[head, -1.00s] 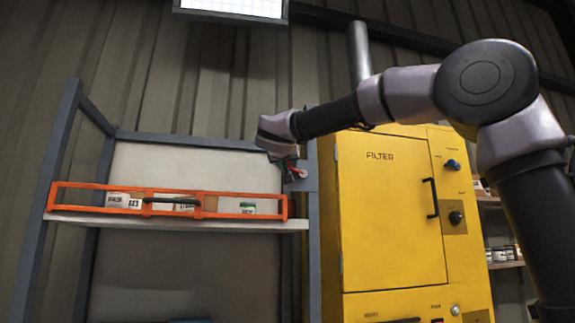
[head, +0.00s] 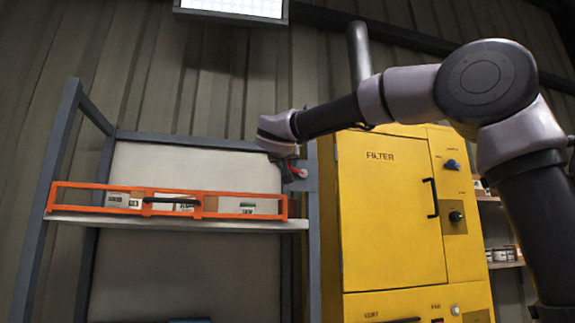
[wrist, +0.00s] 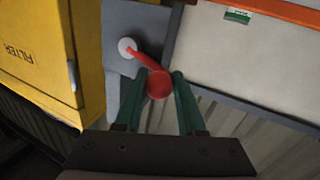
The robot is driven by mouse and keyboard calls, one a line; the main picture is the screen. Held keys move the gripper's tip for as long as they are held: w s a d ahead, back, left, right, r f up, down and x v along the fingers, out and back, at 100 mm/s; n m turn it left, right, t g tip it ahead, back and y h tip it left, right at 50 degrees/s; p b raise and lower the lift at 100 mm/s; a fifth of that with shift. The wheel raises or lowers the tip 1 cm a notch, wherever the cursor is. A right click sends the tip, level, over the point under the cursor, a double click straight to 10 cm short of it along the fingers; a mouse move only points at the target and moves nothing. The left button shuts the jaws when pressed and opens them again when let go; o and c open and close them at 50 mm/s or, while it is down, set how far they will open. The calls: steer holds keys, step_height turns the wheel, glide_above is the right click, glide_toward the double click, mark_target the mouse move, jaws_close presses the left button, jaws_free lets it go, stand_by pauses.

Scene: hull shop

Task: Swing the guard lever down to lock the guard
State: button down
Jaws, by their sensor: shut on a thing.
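The guard lever (wrist: 143,60) is a short red bar with a round red knob, reaching from a pale round pivot (wrist: 128,47) on a grey plate. In the head view the lever (head: 295,166) shows small at the top right of the shelf rack, pointing up and left from its pivot. My gripper (wrist: 159,78) is shut on the red knob, which sits between its two green fingers. In the head view my gripper (head: 281,152) partly hides the lever. The guard (head: 230,192) is an orange frame with a black handle, lying across the shelf front.
The grey rack's shelf (head: 200,223) holds several boxes behind the guard. A yellow filter cabinet (head: 385,220) stands close to the right of the rack, with a black door handle and knobs. The space in front of the shelf looks clear.

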steer(key=shift+d+f, duration=0.1)
steer(key=shift+f, duration=0.05)
stand_by(0.4)
steer(key=shift+w+d+f+n+t+y, duration=0.1)
steer(key=shift+f+n+t+y, duration=0.55)
steer(key=shift+n, duration=1.3)
steer(key=shift+s+d+f+n+t+y, duration=0.15)
steer(key=shift+f+n+t, duration=0.25)
steer(key=shift+f+n, duration=1.05)
steer(key=shift+w+d+f+n+t+y, duration=0.15)
steer(key=shift+f+n+t+y, duration=0.35)
steer(key=shift+n, duration=1.9)
steer(key=shift+r, duration=0.1)
steer(key=c, duration=0.6)
jaws_free()
steer(key=shift+a, duration=0.1)
steer(key=shift+o, duration=0.2)
